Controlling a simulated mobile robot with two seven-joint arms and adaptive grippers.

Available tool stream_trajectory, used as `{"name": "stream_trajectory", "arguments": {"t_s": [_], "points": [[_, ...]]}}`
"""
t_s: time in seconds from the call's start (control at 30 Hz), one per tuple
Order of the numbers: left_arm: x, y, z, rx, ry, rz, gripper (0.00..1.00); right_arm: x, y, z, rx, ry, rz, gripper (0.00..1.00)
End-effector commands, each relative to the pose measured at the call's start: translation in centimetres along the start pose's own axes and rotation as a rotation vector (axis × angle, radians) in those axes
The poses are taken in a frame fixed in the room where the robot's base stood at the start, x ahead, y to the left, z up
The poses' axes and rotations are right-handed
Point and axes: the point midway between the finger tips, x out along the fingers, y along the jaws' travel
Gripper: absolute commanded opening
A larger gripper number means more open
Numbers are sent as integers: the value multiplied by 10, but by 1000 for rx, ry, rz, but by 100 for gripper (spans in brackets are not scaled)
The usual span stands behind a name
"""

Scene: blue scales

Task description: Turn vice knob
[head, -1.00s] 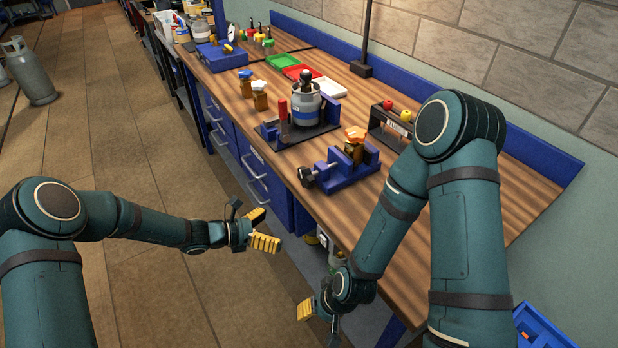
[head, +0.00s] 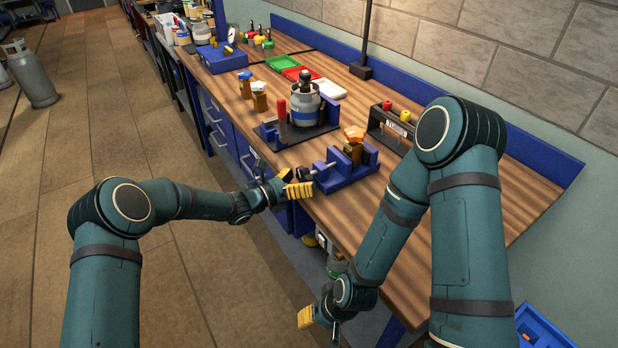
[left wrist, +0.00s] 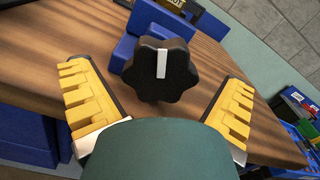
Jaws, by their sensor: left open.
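The blue vice (head: 345,168) sits near the front edge of the wooden bench, with a brown, orange-topped piece (head: 354,146) standing at its jaws. Its black lobed knob (left wrist: 161,70) with a white mark faces the left wrist camera, between the two yellow fingers. My left gripper (head: 294,182) is open, its fingers spread on either side of the knob; the left wrist view shows gaps between knob and fingers. In the head view the knob is largely hidden by this gripper. My right gripper (head: 312,316) hangs low in front of the bench, away from the vice; its opening is unclear.
Behind the vice a grey-and-blue canister (head: 306,104) stands on a dark stand with a red-handled tool (head: 282,110). A black rack (head: 390,128) is to the right. Brown bottles (head: 259,97) and coloured trays (head: 283,63) lie farther back. The bench's near right surface is clear.

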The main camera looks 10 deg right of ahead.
Motion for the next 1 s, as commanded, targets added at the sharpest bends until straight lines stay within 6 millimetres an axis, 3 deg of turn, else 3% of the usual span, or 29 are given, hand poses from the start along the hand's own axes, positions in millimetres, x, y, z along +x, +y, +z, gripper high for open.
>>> {"name": "stream_trajectory", "arguments": {"t_s": [0.2, 0.53, 0.57, 0.7, 0.73, 0.87, 1.0], "points": [[20, 0, -1, 1, 2, 0, 100, 2, 1, 1, -1, -2, 0, 47], [24, 0, 0, 1, 1, 0, 100, 2, 1, 1, -1, -3, 0, 47], [24, 0, 0, 1, 1, 0, 96, 2, 1, 1, -1, -3, 0, 47], [24, 0, 0, 1, 1, 0, 47, 2, 1, 1, -1, -3, 0, 47], [24, 0, 0, 1, 1, 0, 40, 2, 1, 1, -1, -3, 0, 47], [23, 0, 0, 1, 1, 0, 31, 2, 1, 1, -1, -2, 0, 47], [23, 1, 0, 1, 2, 1, 31, 2, 1, 1, 0, -2, 0, 47]]}}
